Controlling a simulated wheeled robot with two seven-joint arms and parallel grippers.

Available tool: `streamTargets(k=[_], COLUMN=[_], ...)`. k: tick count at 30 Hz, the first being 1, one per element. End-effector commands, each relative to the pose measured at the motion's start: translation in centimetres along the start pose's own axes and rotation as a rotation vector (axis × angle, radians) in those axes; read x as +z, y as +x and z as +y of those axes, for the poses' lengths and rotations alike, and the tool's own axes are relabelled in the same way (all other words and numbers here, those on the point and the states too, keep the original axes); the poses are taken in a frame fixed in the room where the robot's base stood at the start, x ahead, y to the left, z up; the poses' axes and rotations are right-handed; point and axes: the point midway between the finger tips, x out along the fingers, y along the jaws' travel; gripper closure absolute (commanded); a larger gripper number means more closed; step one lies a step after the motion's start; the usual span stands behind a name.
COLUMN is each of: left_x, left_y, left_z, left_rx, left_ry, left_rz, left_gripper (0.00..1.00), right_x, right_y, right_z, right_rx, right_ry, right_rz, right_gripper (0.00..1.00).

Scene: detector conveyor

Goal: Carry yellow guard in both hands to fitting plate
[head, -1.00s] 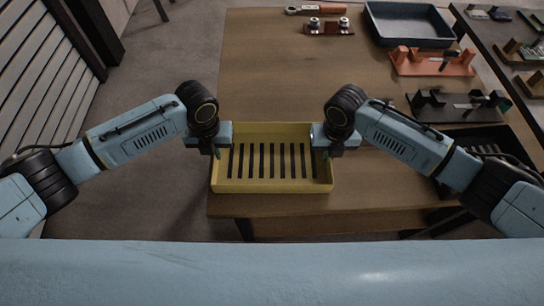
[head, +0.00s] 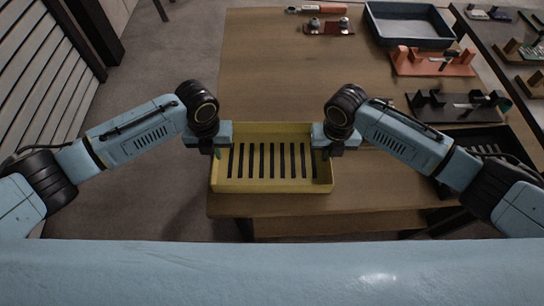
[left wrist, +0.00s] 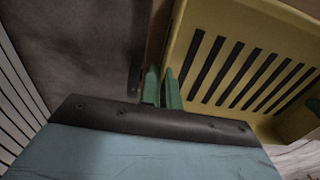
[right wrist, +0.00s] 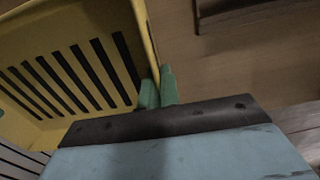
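The yellow guard (head: 273,187) is a shallow tray shape with a row of dark slots in its floor. It is at the near end of the wooden table in the head view. My right gripper (right wrist: 157,88) grips the right side wall the same way. I cannot tell whether the guard touches the table. A small reddish plate with two metal studs (head: 329,27) lies at the far end; I cannot tell whether it is the fitting plate.
The wooden table (head: 270,80) is clear between the guard and the studded plate. A red-handled tool (head: 318,9) lies behind that plate. A dark blue tray (head: 408,25), an orange fixture (head: 432,63) and a black fixture (head: 458,106) line the right side.

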Motion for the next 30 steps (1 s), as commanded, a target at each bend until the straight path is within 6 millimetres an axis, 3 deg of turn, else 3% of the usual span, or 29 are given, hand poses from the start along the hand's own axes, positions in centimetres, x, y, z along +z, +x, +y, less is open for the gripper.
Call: streamTargets(k=[30], left_x=[0.1], left_y=[-5.1], left_z=[0.1], left_rx=[0.002], left_ry=[-0.001], left_rz=[-0.001], left_gripper=[1.0], right_x=[0.1], right_y=[-5.1], right_z=[-0.1], right_rx=[-0.001], right_ry=[0.002], right_rz=[-0.001], right_gripper=[1.0])
